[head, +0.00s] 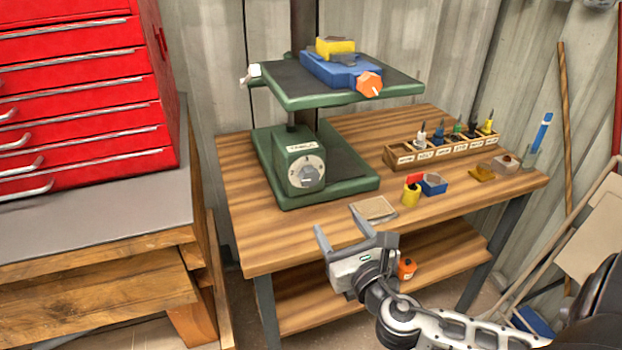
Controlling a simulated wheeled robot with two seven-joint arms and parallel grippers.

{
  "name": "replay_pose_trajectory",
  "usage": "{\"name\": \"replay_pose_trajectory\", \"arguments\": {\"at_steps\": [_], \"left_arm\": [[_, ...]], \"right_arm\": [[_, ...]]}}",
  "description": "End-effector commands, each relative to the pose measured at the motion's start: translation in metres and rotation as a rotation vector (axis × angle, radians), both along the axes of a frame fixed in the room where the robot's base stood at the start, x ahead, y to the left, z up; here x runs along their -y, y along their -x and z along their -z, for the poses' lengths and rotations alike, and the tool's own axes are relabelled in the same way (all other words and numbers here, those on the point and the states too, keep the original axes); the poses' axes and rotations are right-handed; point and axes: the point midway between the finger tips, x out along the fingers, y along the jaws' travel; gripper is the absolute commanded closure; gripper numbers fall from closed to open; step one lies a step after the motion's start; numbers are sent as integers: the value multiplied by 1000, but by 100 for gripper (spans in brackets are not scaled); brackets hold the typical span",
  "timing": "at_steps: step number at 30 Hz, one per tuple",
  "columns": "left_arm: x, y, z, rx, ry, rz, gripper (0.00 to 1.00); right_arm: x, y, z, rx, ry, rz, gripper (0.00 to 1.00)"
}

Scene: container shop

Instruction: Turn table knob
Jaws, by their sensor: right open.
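The table knob (306,172) is a round grey dial on the front of a green box labelled "TABLE". The box stands on the green base of a drill press on the wooden workbench. The press table (290,88) is a dark-topped green plate above it, carrying a blue vise with an orange knob (369,83). My right gripper (338,226) is open and empty. It is in front of the bench's front edge, below and a little right of the dial, apart from it, with its fingers pointing up and away. My left gripper is not in view.
The workbench (240,225) holds a wooden rack (440,151) with several small tools, a yellow container (411,194), a blue box (433,184) and a flat tan block (374,208). A red drawer cabinet (75,90) stands at left. A pole and a folded frame are at right.

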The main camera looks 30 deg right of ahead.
Motion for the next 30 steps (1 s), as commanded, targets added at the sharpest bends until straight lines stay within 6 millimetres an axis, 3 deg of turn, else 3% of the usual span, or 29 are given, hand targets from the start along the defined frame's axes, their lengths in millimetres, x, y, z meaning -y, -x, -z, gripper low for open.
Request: {"name": "replay_pose_trajectory", "arguments": {"at_steps": [7, 21, 30], "left_arm": [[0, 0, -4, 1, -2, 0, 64], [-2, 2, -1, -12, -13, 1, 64], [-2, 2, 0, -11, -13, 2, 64]], "right_arm": [[8, -27, -9, 15, 75, 1, 39], [31, -123, -7, 13, 68, 2, 39], [38, -154, -6, 11, 67, 0, 39]]}}
